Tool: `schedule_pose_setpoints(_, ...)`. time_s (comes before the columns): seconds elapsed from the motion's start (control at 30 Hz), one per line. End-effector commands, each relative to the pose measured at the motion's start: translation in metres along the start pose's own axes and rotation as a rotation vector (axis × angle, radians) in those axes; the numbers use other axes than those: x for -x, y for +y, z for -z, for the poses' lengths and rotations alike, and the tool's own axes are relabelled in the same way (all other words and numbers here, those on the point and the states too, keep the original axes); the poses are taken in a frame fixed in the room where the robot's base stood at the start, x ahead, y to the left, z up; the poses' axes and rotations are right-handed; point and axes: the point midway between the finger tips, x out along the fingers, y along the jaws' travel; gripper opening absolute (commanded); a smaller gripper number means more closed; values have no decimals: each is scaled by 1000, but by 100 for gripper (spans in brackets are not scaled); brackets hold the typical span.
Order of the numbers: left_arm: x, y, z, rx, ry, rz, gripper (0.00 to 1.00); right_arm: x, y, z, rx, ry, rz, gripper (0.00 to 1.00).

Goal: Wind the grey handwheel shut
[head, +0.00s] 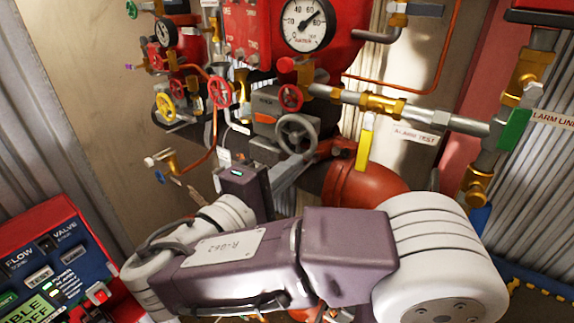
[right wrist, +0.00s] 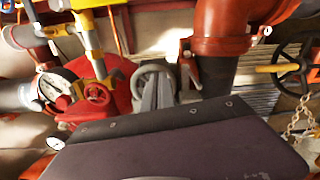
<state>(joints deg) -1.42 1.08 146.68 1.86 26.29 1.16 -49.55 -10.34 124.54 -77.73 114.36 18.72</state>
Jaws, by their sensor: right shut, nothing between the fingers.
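The grey handwheel (head: 297,133) is at the middle of the head view, on the front of a grey valve body. In the right wrist view the handwheel (right wrist: 152,67) shows as a grey arc behind my fingertips. My right gripper (head: 303,160) is shut and empty, with its fingertips at the lower rim of the handwheel. In the right wrist view the gripper (right wrist: 157,80) overlaps the wheel and hides part of it. I cannot tell if the fingers touch the rim. My left gripper is not in view.
A red handwheel (head: 290,97) sits just above the grey one. A yellow lever (head: 364,146) hangs to the right, above a thick orange-red pipe (head: 362,188). A pressure gauge (head: 305,24) is above. A red-framed control panel (head: 38,262) stands at lower left.

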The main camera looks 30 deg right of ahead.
Motion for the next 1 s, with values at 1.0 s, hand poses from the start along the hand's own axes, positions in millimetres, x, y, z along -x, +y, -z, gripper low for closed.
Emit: schedule_pose_setpoints(1.0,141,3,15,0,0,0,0,-5,54,19,1426,-11,3,0)
